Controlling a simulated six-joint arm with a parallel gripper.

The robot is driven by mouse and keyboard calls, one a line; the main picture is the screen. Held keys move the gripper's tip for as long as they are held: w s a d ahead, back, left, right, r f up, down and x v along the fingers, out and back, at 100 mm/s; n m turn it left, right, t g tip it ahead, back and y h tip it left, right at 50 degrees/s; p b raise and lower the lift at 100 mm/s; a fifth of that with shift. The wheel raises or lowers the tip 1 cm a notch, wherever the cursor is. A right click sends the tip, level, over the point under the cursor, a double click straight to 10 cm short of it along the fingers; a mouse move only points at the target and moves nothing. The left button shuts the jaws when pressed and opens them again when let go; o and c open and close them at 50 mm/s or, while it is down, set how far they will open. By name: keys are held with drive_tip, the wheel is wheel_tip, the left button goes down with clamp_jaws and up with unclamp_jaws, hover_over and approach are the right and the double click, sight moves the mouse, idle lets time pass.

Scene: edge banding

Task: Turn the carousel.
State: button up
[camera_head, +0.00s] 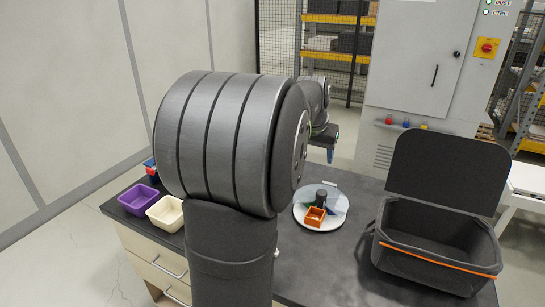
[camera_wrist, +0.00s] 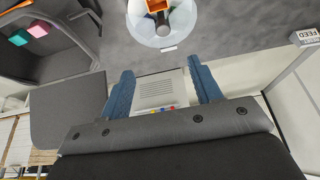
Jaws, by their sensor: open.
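The carousel (camera_head: 334,222) is a pale round disc lying on the dark table, right of my upper arm. An orange square box (camera_head: 315,216) and a dark upright cylinder (camera_head: 321,196) stand on it, with blue and green patches beside them. In the wrist view the carousel (camera_wrist: 146,38) shows at the top, cut off by the frame edge, with a small pale tab at its rim. My gripper (camera_wrist: 160,66) has two blue fingers spread apart with nothing between them. In the head view my gripper (camera_head: 331,152) is partly hidden behind my arm, above and beyond the carousel.
A dark bin (camera_head: 430,272) with a raised lid and orange stripe stands right of the carousel. The wrist view shows teal (camera_wrist: 20,38) and pink (camera_wrist: 38,30) pieces there. Purple (camera_head: 137,199) and cream (camera_head: 166,214) trays sit at left. A grey cabinet (camera_head: 415,70) stands behind.

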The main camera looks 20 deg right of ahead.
wheel_tip(320, 180, down, 10)
drive_tip(key=n+g+h, duration=0.2)
drive_tip(key=n+g, duration=0.2)
drive_tip(key=n, duration=0.1)
drive_tip(key=n+t+h, duration=0.3)
drive_tip(key=n+h, duration=1)
drive_tip(key=n, duration=1)
approach(317, 194)
drive_tip(key=d, duration=0.4)
drive_tip(key=w+d, duration=0.1)
drive_tip(key=d, duration=0.7)
drive_tip(key=shift+w+r, duration=0.1)
drive_tip(key=shift+w, duration=0.1)
clamp_jaws()
